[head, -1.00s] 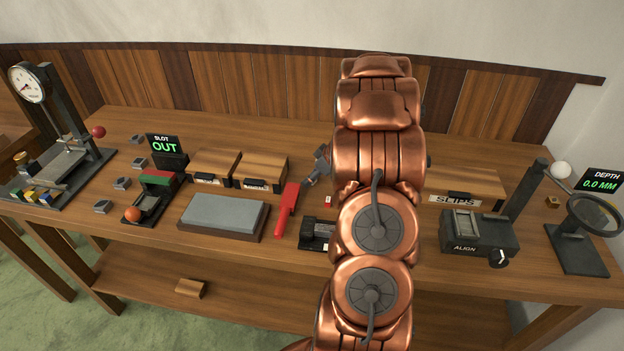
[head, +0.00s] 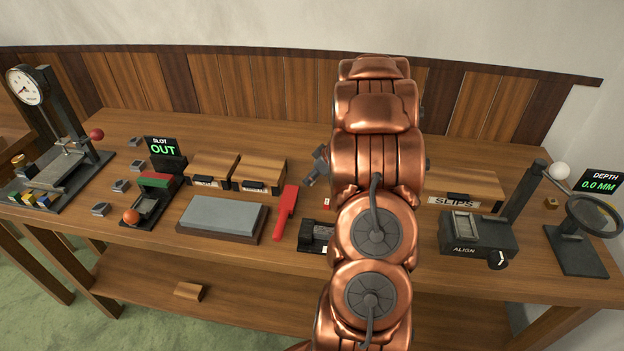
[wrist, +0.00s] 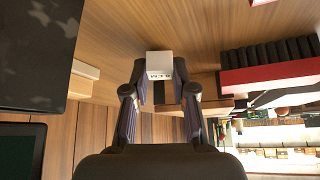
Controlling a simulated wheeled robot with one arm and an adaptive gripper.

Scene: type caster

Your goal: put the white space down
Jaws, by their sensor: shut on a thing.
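The white space (wrist: 159,66) is a small pale block with dark marks along its lower edge in the wrist view. My gripper (wrist: 160,90) is shut on it, with one finger at each side. In the head view my arm hides the block and most of the gripper; only a grey part of my gripper shows left of the arm, above the bench (head: 350,262). I cannot tell whether the block touches a surface.
The red-handled tool (head: 286,212) and grey stone (head: 222,215) lie left of my arm. A small dark fixture (head: 317,236) is partly behind it. The SLIPS box (head: 462,187) and ALIGN device (head: 478,235) stand right. Wooden boxes (head: 262,172) stand behind the stone.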

